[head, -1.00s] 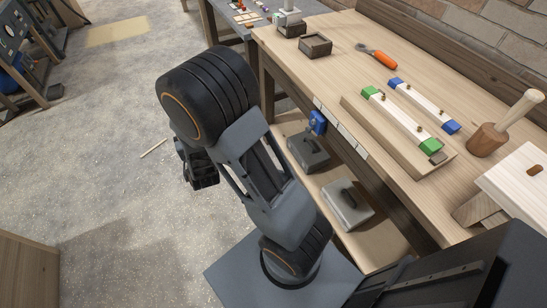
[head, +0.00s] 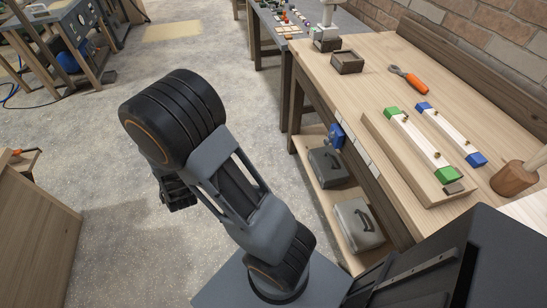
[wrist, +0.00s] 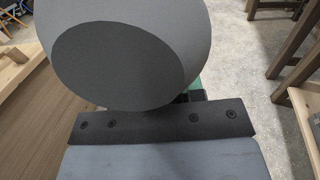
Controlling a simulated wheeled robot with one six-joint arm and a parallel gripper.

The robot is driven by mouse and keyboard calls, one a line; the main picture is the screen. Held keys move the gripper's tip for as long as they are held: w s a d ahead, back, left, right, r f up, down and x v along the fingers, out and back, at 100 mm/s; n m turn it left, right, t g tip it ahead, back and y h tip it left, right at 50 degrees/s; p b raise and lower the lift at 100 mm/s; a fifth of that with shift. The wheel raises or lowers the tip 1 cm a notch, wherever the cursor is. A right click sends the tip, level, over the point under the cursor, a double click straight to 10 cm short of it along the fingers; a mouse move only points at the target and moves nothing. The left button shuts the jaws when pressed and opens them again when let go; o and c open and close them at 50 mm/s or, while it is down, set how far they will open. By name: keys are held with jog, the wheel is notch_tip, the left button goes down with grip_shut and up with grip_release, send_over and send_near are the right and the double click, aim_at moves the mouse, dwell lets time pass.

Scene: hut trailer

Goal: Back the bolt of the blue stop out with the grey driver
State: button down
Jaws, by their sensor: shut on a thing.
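My gripper (head: 178,194) hangs low at the left of my arm in the head view, over bare floor. In the wrist view it is shut on a big grey rounded thing with a flat end, seemingly the grey driver (wrist: 120,60). It hides the fingertips and most of the far side; a bit of green shows behind it. I cannot tell for sure which thing is the blue stop. A small blue piece (head: 336,135) sits at the workbench's front edge, and another blue thing (head: 67,62) is at the far-left stand. No bolt can be made out on either.
The workbench (head: 375,75) on the right carries green-ended and blue-ended bars, an orange-handled tool (head: 410,78) and a mallet (head: 513,178). Grey cases (head: 355,226) lie on its lower shelf. A wooden cabinet (head: 35,240) stands at left. The floor between is clear.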

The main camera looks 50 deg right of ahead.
jog(key=s+d+f+m+g+h+b, duration=0.25)
jog(key=d+f+m+g+h, duration=0.2)
jog(key=d, duration=0.45)
jog(key=s+d+f+m+g+h+b, duration=0.25)
jog(key=d+m+g+h+b, duration=0.2)
jog(key=d, duration=0.55)
jog(key=s+d+f+m+g+b, duration=0.3)
jog(key=s+d+f+m+g, duration=0.2)
jog(key=g, duration=0.4)
jog(key=s+d+f+m+g+y+b, duration=0.1)
jog(key=s+d+f+m+g+b, duration=0.2)
jog(key=s+g, duration=0.6)
jog(key=d+f+m, duration=0.2)
jog(key=d+m, duration=0.1)
jog(key=d, duration=0.1)
jog(key=shift+s+d+f+m, duration=0.2)
jog(key=shift+s+f+m, duration=0.05)
jog(key=shift+f+m, duration=0.15)
